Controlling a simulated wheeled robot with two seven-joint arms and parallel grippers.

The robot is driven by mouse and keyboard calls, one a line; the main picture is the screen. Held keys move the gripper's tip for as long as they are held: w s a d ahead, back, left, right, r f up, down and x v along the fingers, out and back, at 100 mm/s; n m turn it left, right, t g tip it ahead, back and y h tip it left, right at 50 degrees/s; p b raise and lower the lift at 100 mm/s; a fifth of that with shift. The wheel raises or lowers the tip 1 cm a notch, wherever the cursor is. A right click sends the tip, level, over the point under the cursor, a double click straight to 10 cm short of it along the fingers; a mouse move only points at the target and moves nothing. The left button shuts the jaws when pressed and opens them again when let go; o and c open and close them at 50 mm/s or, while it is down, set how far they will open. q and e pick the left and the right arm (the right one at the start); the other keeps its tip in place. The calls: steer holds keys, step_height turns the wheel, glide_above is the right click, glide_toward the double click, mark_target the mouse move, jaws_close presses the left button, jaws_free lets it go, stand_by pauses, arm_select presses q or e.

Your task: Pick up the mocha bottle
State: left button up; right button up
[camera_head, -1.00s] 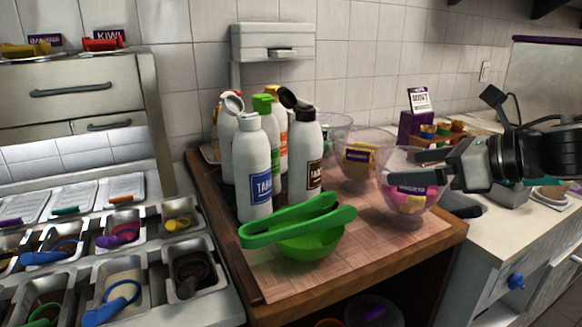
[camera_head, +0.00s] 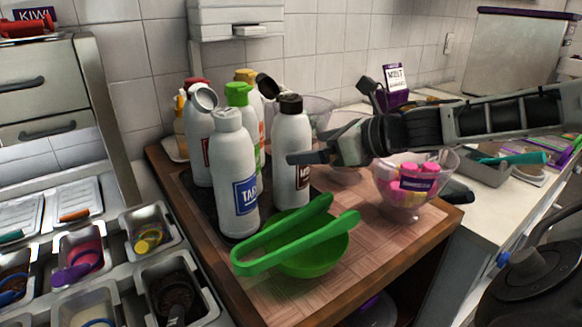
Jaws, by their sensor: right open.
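The mocha bottle (camera_head: 291,180) is white with a dark brown cap, its flip lid open, and a brown label that is partly covered. It stands upright on the wooden counter (camera_head: 403,262). My right gripper (camera_head: 304,157) reaches in from the right and is open. One dark finger crosses in front of the bottle's upper body. The other finger is hard to make out, perhaps behind the bottle. I cannot tell whether the finger touches it. The bottle still stands on the counter. My left gripper is not in view.
A white bottle with a blue label (camera_head: 235,180) stands close on the left, with other bottles behind. A green bowl with green tongs (camera_head: 295,240) sits in front. A clear cup of pink pieces (camera_head: 411,185) stands to the right, below my arm.

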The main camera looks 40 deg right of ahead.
mark_target(290, 150)
steer(key=shift+w+a+f, duration=0.15)
steer(key=shift+w, duration=0.25)
steer(key=p+x, duration=0.1)
steer(key=x, duration=0.3)
steer(key=shift+s+a+p, duration=0.1)
steer(key=shift+a+p, duration=0.3)
steer(key=shift+w+f, duration=0.2)
steer(key=shift+w, duration=0.05)
steer(key=shift+w+f, duration=0.1)
steer(key=shift+f, duration=0.05)
steer(key=c, duration=1.1)
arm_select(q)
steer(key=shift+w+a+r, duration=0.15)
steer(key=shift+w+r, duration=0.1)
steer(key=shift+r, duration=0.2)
arm_select(e)
steer(key=shift+o, duration=0.3)
steer(key=shift+w+r, duration=0.1)
steer(key=shift+r, duration=0.15)
